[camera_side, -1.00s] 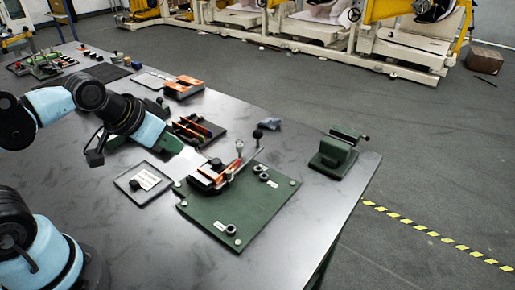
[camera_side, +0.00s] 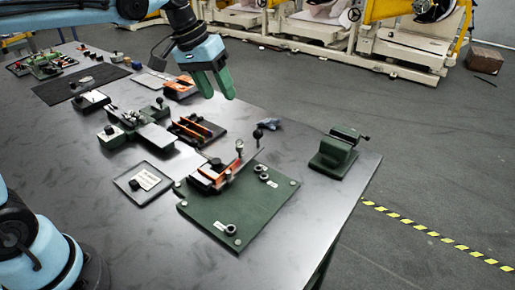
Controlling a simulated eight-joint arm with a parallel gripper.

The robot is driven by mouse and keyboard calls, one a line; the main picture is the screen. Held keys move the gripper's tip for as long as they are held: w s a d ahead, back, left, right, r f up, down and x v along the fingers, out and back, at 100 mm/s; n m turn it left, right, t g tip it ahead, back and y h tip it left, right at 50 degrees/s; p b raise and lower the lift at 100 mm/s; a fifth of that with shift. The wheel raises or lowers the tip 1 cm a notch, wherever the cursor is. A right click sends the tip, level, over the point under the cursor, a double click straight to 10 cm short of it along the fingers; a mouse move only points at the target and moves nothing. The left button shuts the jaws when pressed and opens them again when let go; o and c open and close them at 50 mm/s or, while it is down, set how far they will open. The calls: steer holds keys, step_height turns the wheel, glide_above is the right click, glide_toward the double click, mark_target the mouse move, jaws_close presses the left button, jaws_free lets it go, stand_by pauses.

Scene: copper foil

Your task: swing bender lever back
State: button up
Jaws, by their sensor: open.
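The bender (camera_side: 207,177), an orange and black block, stands on a green plate (camera_side: 225,210) near the table's middle. Its flat lever (camera_side: 247,162) reaches toward the upper right. A black ball knob (camera_side: 257,134) stands upright at the lever's far end.
A green vise (camera_side: 334,153) stands at the right table edge. An orange-slotted rack (camera_side: 196,130) and a small tray (camera_side: 145,184) lie left of the bender. A green and grey fixture (camera_side: 138,124) is further left.

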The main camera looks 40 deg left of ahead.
steer(key=w+f+g+h, duration=0.2)
steer(key=w, duration=0.7)
steer(key=shift+n, duration=0.4)
steer(key=x, duration=0.8)
steer(key=s+a+x, duration=0.1)
steer(key=x, duration=0.3)
steer(key=shift+w+f, duration=0.1)
steer(key=shift+f, duration=0.25)
jaws_close()
